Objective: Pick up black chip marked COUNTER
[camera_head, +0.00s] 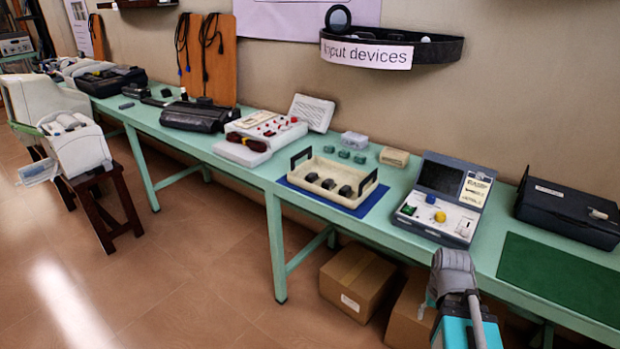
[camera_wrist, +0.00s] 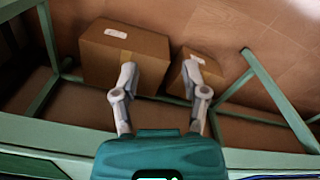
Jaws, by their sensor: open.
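Three black chips, (camera_head: 312,177), (camera_head: 328,184) and (camera_head: 345,191), lie in a cream tray (camera_head: 319,162) with black handles. Their markings are too small to read, so I cannot tell which one says COUNTER. My gripper (camera_wrist: 160,68) is open and empty in the wrist view, its two grey fingers spread above cardboard boxes and floor. No chip shows in that view. In the head view my arm is at the lower right, in front of the table's front edge and well to the right of the tray.
The tray stands on a blue mat (camera_head: 360,208) on a long green table (camera_head: 405,187). Green blocks (camera_head: 343,154) lie behind it. An open console (camera_head: 438,215) stands to its right, a white device (camera_head: 268,128) to its left. Cardboard boxes (camera_head: 357,278) sit below the table.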

